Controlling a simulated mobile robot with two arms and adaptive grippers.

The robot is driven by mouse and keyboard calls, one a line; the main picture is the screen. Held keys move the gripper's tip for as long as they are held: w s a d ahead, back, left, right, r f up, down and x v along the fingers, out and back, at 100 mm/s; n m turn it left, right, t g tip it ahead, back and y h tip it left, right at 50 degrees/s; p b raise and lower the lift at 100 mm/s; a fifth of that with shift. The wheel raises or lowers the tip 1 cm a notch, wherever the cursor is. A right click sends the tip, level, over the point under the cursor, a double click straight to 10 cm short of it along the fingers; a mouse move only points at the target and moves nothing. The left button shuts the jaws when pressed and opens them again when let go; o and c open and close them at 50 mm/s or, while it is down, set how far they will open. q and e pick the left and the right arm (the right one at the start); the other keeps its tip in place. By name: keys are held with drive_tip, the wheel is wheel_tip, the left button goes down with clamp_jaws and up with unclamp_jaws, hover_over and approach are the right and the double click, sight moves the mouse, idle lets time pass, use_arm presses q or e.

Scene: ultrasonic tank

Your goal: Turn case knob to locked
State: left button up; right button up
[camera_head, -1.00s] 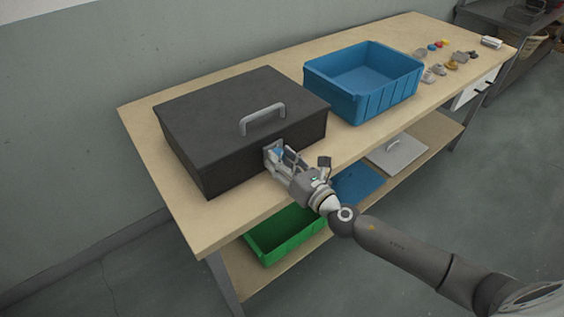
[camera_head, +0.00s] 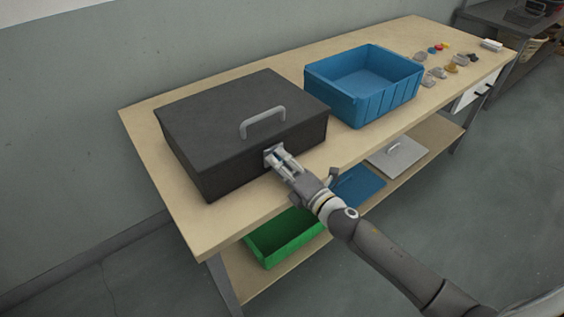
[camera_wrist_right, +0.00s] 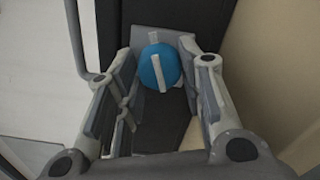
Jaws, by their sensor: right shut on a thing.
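The dark grey case (camera_head: 225,175) sits on the workbench with its lid down and a light grey handle (camera_head: 263,121) on top. Its knob (camera_wrist_right: 153,72) is round and blue with a pale bar across it, in front of a light plate on the case's front. In the right wrist view the pale bar stands slightly tilted from upright. My right gripper (camera_head: 276,157) is at the case front and shut on the knob, one finger on each side. The head view hides most of the knob behind the fingers. My left gripper is out of view.
A blue open bin (camera_head: 365,99) stands on the workbench (camera_head: 155,175) right of the case. Several small items lie at the bench's far right. A green bin (camera_head: 285,242), a blue panel (camera_head: 358,187) and a grey lid (camera_head: 397,155) are on the lower shelf.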

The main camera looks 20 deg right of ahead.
drive_tip(key=shift+m+p, duration=0.55)
drive_tip(key=shift+m, duration=1.35)
drive_tip(key=o, duration=1.1)
drive_tip(key=shift+c, duration=0.2)
drive_tip(key=v, duration=1.2)
